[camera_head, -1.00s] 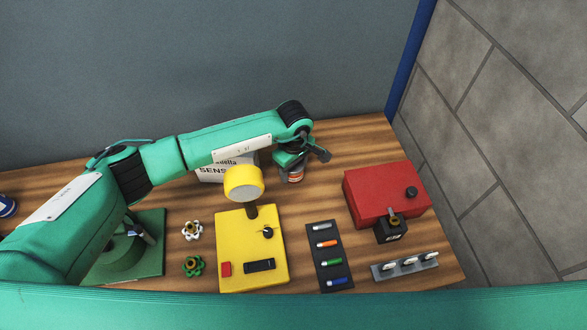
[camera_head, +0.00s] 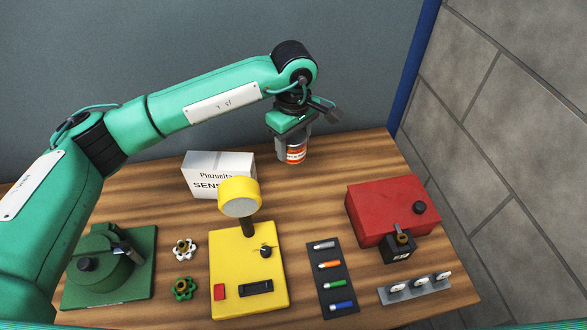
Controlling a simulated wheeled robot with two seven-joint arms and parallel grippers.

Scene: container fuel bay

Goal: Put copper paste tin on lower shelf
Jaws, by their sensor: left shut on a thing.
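The copper paste tin (camera_head: 296,152), a small can with an orange and white label, is in my left gripper (camera_head: 295,142) toward the back of the wooden table. The gripper points down and is shut on the tin, covering its upper part. The tin looks upright; I cannot tell whether its base is clear of the tabletop. The lower shelf is not recognisable in this view. My right gripper is not in view.
A white box (camera_head: 218,175) stands left of the tin. In front are a yellow device (camera_head: 238,290) with a raised round head, a marker tray (camera_head: 333,290), a red box (camera_head: 385,205), a green device (camera_head: 140,285) and two valve wheels. A wall is at the right.

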